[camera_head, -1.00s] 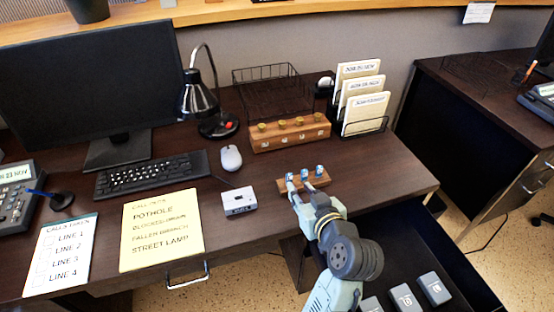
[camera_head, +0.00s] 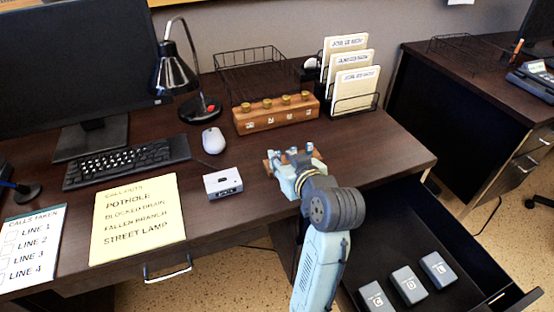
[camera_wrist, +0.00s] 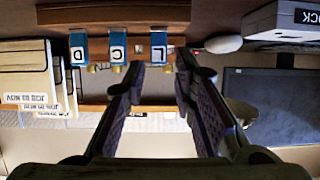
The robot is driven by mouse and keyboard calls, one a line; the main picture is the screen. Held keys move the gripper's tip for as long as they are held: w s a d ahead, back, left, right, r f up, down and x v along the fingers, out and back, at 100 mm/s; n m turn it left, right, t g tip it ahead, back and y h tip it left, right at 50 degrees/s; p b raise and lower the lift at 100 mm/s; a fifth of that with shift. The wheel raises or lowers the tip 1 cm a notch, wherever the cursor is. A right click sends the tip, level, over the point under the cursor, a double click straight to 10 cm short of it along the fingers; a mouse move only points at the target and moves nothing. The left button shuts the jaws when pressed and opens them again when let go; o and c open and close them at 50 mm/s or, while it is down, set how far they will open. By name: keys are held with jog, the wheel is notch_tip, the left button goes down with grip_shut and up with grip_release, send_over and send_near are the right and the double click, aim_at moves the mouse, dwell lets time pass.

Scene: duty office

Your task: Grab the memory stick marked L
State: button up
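The memory stick marked L (camera_wrist: 158,47) is blue with a white label. It stands upright in a wooden holder (camera_wrist: 100,17) beside the sticks marked C (camera_wrist: 118,49) and D (camera_wrist: 78,50). The wrist view is upside down. My gripper (camera_wrist: 160,66) is open, with its two fingertips either side of stick L and a visible gap between them. I cannot tell whether the fingertips touch it. In the head view my gripper (camera_head: 287,168) is at the holder (camera_head: 268,165) and hides part of it and the sticks.
A small grey-white box (camera_head: 223,183) and a mouse (camera_head: 213,140) are left of the holder. A wooden block with brass knobs (camera_head: 275,116) and a file rack (camera_head: 355,100) stand behind. An open drawer (camera_head: 395,230) at lower right holds grey lettered boxes (camera_head: 408,285).

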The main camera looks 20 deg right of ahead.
aim_at(278, 153)
jog(key=p+x, duration=0.1)
jog(key=x, duration=0.4)
jog(key=shift+r, duration=0.1)
jog(key=shift+c, duration=0.6)
jog(key=c, duration=0.4)
